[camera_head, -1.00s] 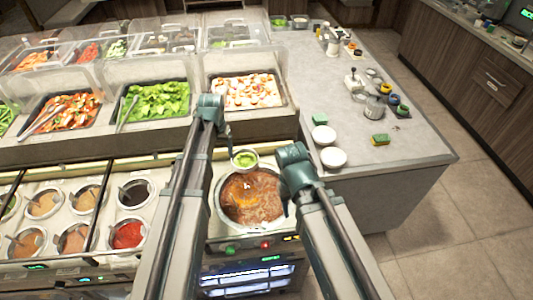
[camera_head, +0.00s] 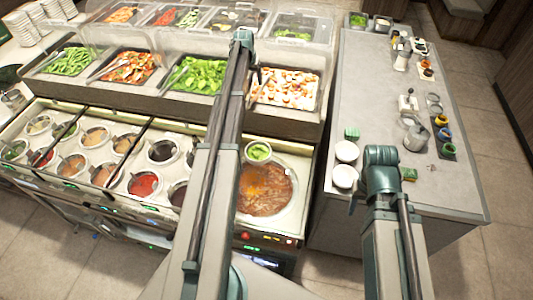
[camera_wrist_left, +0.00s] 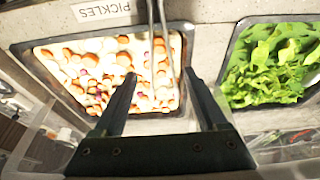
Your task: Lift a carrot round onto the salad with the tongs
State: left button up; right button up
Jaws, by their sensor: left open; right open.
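My left gripper (camera_wrist_left: 161,76) is open above a tray of pale, brown and purple pieces (camera_wrist_left: 104,60). The metal tongs (camera_wrist_left: 163,40) show between its fingers, apart from both as far as I can tell. In the head view my left arm reaches over the counter to this tray (camera_head: 285,92). The green leaf salad (camera_head: 197,75) lies in the tray to its left; the wrist view shows it at the right (camera_wrist_left: 275,62). I cannot pick out a single carrot round. An orange heap (camera_head: 122,14) sits in the back row. My right gripper (camera_head: 368,175) is open and empty beside the white bowls.
Clear guards stand behind the front trays. A soup pot (camera_head: 265,190) and sauce wells with ladles (camera_head: 144,184) lie below. White bowls (camera_head: 346,152), a sponge (camera_head: 409,174) and jars stand on the right counter (camera_head: 455,195). A label reads PICKLES (camera_wrist_left: 100,10).

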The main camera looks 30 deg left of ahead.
pick_arm(q)
jog(key=shift+f, duration=0.15)
jog(key=b+x, duration=0.8)
jog(key=shift+w+f+b, duration=0.2)
jog(key=shift+f+b, duration=0.15)
jog(key=shift+b, duration=0.05)
jog(key=c, duration=0.7)
jog(key=shift+r, duration=0.1)
notch_tip(320, 180, up, 12)
jog(key=p, duration=1.2)
